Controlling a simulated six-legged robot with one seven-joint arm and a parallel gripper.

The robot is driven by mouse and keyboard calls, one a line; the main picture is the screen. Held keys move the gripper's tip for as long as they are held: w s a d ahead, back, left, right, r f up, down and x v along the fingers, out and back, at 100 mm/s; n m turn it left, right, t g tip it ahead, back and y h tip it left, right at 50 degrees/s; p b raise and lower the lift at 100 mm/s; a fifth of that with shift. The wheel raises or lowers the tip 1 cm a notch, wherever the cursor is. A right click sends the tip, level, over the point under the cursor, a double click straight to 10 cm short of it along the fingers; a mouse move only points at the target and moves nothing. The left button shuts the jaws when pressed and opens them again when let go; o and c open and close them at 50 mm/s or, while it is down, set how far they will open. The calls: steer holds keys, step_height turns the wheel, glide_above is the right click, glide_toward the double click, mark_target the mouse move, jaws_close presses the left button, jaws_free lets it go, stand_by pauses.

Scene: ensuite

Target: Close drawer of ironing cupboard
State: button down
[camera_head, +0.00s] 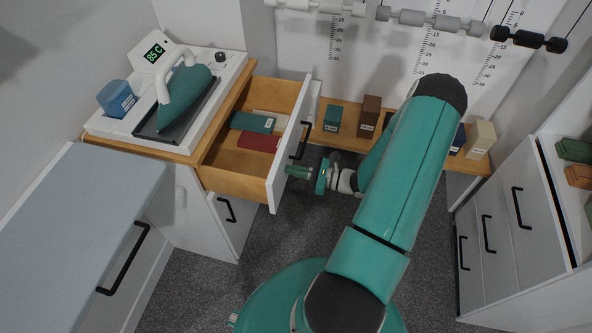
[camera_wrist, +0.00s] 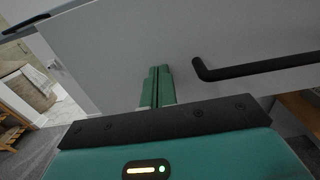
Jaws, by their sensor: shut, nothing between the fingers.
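The drawer (camera_head: 226,176) of the ironing cupboard (camera_head: 190,185) stands open, pulled out to the right in the head view. A green block and a red block lie inside it. Its white front panel (camera_head: 278,185) has a black bar handle (camera_head: 300,141), which also shows in the wrist view (camera_wrist: 255,68). My gripper (camera_head: 290,171) is shut and empty, its green fingers at the outer face of the drawer front, close to the handle's lower end. In the wrist view the fingertips (camera_wrist: 160,70) point at the panel, left of the handle. I cannot tell whether they touch it.
A teal iron (camera_head: 184,95) on its station stands on the cupboard top. A grey-blue board (camera_head: 75,200) is at the left. A low wooden shelf (camera_head: 335,139) with small boxes runs along the back. White drawers (camera_head: 500,225) stand at the right. Dark carpet lies between.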

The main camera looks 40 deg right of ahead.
glide_above(229, 168)
steer(key=v, duration=0.2)
steer(key=shift+w+a, duration=0.1)
steer(key=shift+w+a+r, duration=0.1)
steer(key=shift+w+a, duration=0.3)
steer(key=shift+w, duration=0.2)
steer(key=shift+w+a, duration=0.1)
